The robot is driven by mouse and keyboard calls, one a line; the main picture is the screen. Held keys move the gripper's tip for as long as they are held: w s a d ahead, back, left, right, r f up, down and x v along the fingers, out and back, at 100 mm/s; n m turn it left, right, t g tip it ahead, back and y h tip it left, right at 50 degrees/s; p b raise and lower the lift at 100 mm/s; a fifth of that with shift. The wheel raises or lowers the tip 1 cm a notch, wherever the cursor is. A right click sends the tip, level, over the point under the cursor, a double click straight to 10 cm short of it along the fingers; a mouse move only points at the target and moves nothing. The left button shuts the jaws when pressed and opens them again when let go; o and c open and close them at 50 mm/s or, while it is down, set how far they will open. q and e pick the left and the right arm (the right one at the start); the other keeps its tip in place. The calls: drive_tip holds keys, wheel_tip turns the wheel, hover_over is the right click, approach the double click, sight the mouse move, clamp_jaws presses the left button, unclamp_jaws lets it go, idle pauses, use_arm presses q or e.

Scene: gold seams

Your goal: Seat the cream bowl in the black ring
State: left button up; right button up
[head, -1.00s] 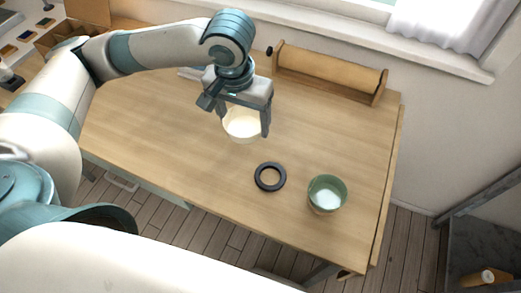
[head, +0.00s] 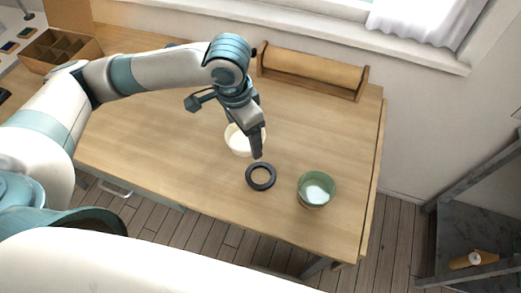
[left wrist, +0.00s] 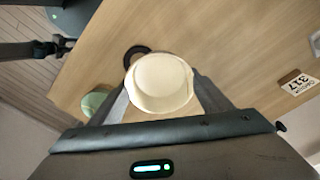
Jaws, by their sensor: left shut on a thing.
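The cream bowl (head: 238,141) is in my left gripper (head: 249,143), above the table just behind the black ring. In the left wrist view the cream bowl (left wrist: 162,84) sits between the two fingers of the left gripper (left wrist: 165,98), which are shut on it. The black ring (head: 261,177) lies flat and empty on the table, a little nearer than the bowl. It also shows partly in the left wrist view (left wrist: 132,52), with the bowl covering some of it. The height of the bowl over the table is hard to tell. My right gripper is not in view.
A green bowl (head: 317,189) stands right of the ring, near the table's front edge. A wooden holder with a brown paper roll (head: 313,69) stands at the back. A divided box (head: 60,48) is at far left. The wooden table (head: 160,140) is mostly clear.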

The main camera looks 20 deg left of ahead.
use_arm(q)
drive_tip(key=d+m, duration=0.1)
drive_tip(key=m, duration=0.1)
drive_tip(key=d+f+m+p, duration=0.1)
drive_tip(key=m, duration=0.1)
drive_tip(key=s+d+f+m+p, duration=0.1)
drive_tip(key=m, duration=0.2)
drive_tip(key=shift+f+g+h, duration=0.1)
drive_tip(key=shift+g+h, duration=0.2)
drive_tip(key=m, duration=0.1)
drive_tip(key=d+f+m+p, duration=0.1)
drive_tip(key=m, duration=0.1)
drive_tip(key=s+f+m, duration=0.1)
drive_tip(key=shift+d+m+p, duration=0.3)
drive_tip(key=shift+d+p, duration=0.05)
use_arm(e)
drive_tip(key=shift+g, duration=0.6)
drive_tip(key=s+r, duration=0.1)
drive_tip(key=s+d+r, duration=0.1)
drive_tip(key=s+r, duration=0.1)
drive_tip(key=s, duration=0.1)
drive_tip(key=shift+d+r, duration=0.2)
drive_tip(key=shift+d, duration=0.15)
use_arm(q)
drive_tip(key=shift+f, duration=0.1)
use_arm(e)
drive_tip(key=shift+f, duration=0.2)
